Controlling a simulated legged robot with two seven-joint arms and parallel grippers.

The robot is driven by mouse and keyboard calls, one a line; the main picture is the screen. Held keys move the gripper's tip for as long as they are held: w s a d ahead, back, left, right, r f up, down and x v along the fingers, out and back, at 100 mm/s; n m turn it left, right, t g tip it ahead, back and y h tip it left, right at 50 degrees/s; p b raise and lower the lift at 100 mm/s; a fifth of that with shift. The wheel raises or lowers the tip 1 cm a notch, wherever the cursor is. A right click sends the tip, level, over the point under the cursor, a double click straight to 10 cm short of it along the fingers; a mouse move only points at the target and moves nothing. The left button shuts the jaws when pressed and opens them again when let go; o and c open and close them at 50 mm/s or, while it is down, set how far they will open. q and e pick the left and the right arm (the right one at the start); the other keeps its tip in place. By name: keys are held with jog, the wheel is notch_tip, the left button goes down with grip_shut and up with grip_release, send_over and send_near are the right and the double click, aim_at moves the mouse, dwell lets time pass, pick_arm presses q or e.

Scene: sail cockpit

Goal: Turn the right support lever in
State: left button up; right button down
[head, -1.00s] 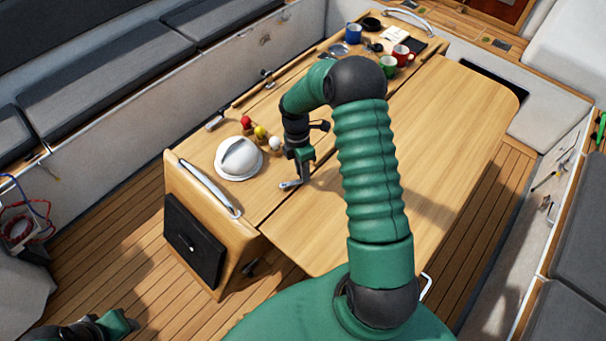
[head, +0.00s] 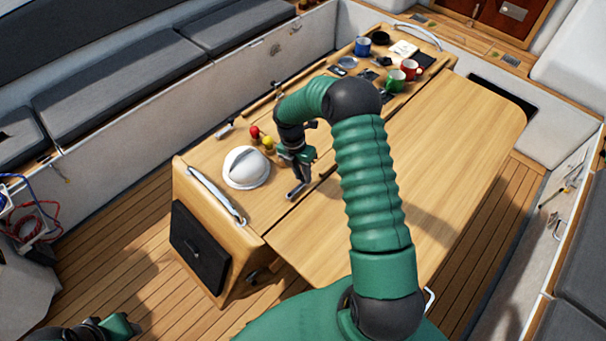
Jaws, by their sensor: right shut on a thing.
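The table (head: 440,130) is wooden, with a long seam between its fixed part and the leaf. A small grey metal lever (head: 296,190), which I take for the right support lever, lies by that seam near the table's near end. My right gripper (head: 301,181) points down at it and is shut on it; the fingers hide part of the lever. My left gripper (head: 122,325) is only partly seen at the bottom left, over the floor and far from the lever; its jaws are not clear.
A white dome (head: 246,168) and red and yellow knobs (head: 261,137) stand left of my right gripper. A grab rail (head: 216,195) edges the near end. Blue (head: 362,47), green (head: 395,82) and red (head: 410,70) mugs stand at the far end. The leaf is clear.

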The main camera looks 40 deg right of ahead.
jog(key=shift+w+d+r, duration=0.1)
jog(key=shift+w+r, duration=0.05)
jog(key=shift+w, duration=0.1)
jog(key=c, duration=1.6)
grip_release()
jog(key=shift+o, duration=1.7)
jog(key=w+r+b, duration=0.3)
jog(key=r, duration=1.3)
jog(key=shift+a, duration=0.45)
jog(key=shift+w, duration=0.1)
